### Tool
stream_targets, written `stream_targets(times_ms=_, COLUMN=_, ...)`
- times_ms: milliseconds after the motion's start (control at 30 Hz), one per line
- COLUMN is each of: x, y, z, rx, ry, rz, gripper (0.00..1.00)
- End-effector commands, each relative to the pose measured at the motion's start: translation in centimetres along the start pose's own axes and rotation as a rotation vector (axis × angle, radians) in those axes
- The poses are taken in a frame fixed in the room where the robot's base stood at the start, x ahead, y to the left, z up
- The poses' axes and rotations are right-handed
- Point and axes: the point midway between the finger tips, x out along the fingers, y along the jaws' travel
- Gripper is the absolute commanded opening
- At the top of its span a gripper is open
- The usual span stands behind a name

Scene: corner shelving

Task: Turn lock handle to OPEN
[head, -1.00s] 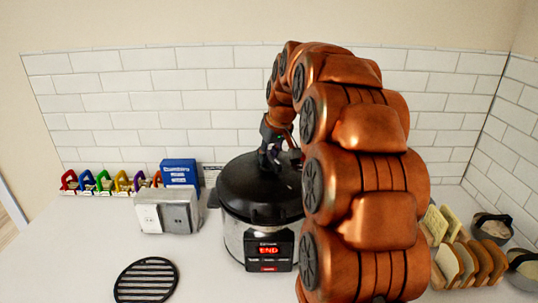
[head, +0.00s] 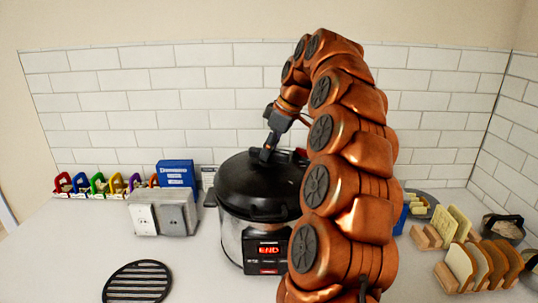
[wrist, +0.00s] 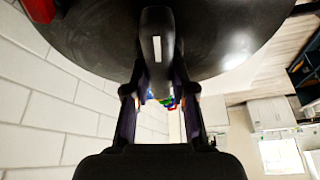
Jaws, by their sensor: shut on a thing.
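The pressure cooker (head: 231,235) stands on the counter with its black lid (head: 245,188) on. Its front panel (head: 268,252) shows END in red. My gripper (head: 267,156) is at the lid's top, tilted. In the wrist view my gripper (wrist: 158,88) has its two fingers on either side of the black lock handle (wrist: 156,22), which bears a small white mark. It is shut on this handle. A small red part (head: 300,153) shows at the lid's back right, and a red part (wrist: 40,9) is at the wrist view's top left. No OPEN marking is readable.
A grey-white box (head: 146,219) and a blue box (head: 177,173) stand left of the cooker, with several coloured clips behind. A round black trivet (head: 138,281) lies in front. Bread in wooden racks (head: 447,277) is at right. My arm hides part of the cooker's right side.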

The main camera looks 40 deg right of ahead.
Motion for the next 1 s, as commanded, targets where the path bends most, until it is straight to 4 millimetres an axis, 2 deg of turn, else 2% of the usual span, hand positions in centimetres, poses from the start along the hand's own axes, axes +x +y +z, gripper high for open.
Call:
stream_targets(times_ms=433, x=-0.12, y=0.03, z=-0.07, rx=-0.267, ry=-0.001, rz=-0.113, gripper=0.0)
stream_targets(times_ms=1000, x=0.01, y=0.04, z=-0.05, rx=-0.336, ry=0.0, rz=-0.138, gripper=0.0)
